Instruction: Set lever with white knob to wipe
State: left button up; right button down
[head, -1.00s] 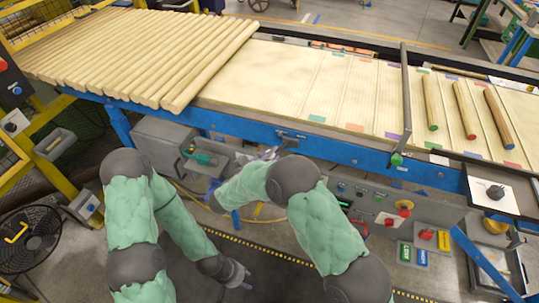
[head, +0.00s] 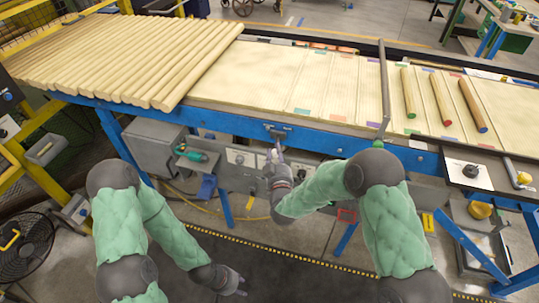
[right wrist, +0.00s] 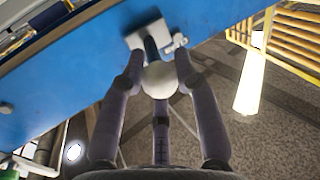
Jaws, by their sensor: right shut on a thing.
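The lever's white knob (right wrist: 159,80) sits between the fingertips of my right gripper (right wrist: 158,84) in the right wrist view. The gripper is shut on it. Behind the knob, a short dark lever stem runs to a grey mount (right wrist: 148,36) on the blue rail (right wrist: 85,70). In the head view my right gripper (head: 274,160) is just below the lever's mount (head: 276,130) on the rail; the knob is not clear there. No wipe mark is readable. My left gripper (head: 232,282) hangs low over the dark floor mat, away from the lever; its finger opening is unclear.
Turned rods (head: 130,60) lie packed on the left of the line. Separate rods (head: 440,98) lie on the right of the bed. Grey control boxes (head: 240,158) hang under the rail near my right gripper. A fan (head: 22,240) stands at lower left.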

jog(key=d+n+y+b, duration=0.1)
jog(key=y, duration=0.1)
jog(key=d+n+g+y+b, duration=0.1)
jog(key=y, duration=0.1)
jog(key=d+n+y+b, duration=0.1)
jog(key=n+y, duration=0.1)
jog(key=shift+w+d+r+b, duration=0.1)
jog(key=shift+d+b, duration=0.2)
jog(key=shift+b, duration=0.05)
jog(key=shift+r+g, duration=0.1)
jog(key=shift+g, duration=0.2)
jog(key=c, duration=0.9)
grip_release()
jog(key=shift+w, duration=0.1)
jog(key=v, duration=1.2)
jog(key=shift+f, duration=0.25)
